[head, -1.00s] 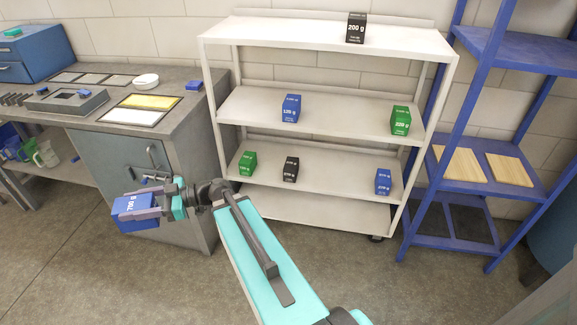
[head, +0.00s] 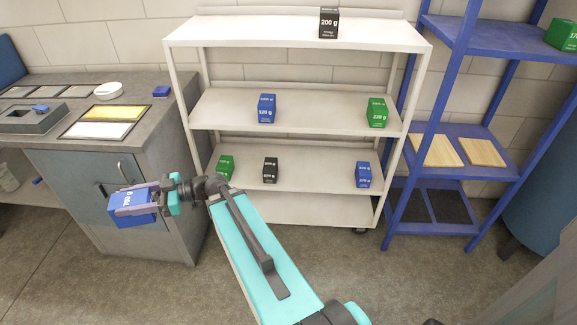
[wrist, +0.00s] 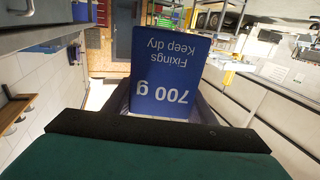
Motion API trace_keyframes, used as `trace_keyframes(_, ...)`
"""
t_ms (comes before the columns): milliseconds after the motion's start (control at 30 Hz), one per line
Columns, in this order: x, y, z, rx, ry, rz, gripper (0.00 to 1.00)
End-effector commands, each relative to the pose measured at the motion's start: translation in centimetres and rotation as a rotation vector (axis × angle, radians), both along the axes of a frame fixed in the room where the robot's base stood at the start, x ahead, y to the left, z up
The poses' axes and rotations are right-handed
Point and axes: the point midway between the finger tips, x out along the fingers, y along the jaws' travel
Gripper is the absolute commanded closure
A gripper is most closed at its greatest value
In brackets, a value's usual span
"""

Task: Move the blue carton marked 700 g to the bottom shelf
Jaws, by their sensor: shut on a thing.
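The blue carton marked 700 g (head: 137,207) is held in my gripper (head: 140,199), left of the white shelf unit and in front of the grey bench. In the wrist view the carton (wrist: 165,75) fills the middle, its label "Fixings Keep dry 700 g" upside down. The jaws are closed on its sides. The white shelf unit (head: 300,33) has several levels. Its bottom shelf (head: 300,203) is partly hidden behind my arm; the part that shows is bare.
The top shelf holds a black 200 g carton (head: 329,22). Below are a blue carton (head: 266,109) and a green one (head: 377,112). The lower middle shelf holds green (head: 225,167), black (head: 270,170) and blue (head: 363,174) cartons. A blue rack (head: 440,131) stands right; the grey bench (head: 160,120) left.

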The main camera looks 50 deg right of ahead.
Motion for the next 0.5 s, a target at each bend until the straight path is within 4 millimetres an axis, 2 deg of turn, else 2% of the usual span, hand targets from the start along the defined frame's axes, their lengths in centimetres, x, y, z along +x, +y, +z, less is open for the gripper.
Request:
trace_keyframes(267,0.1,0.0,0.0,0.002,-0.002,-0.005,0.95)
trace_keyframes(367,0.3,-0.6,-0.2,0.002,-0.003,-0.023,0.95)
trace_keyframes(500,1.1,-2.4,-0.7,0.001,-0.003,-0.079,0.95)
